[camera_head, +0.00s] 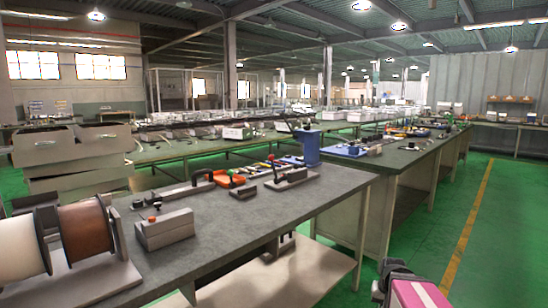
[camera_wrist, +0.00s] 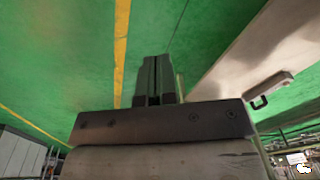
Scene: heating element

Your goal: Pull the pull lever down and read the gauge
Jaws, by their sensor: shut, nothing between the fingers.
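My gripper (camera_wrist: 153,62) shows in the wrist view with its two dark fingers together and nothing between them, over green floor. I cannot tell which of these is the pull lever. I cannot make out a gauge. Part of my arm shows at the bottom right of the head view, apart from these things.
Spools (camera_head: 86,236) stand on a metal holder at the bench's left end. A blue container (camera_head: 306,147) stands at its far right corner. An orange-red item (camera_head: 228,179) lies near the middle. Green floor (camera_head: 480,250) is open at the right, beside another bench (camera_head: 410,150).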

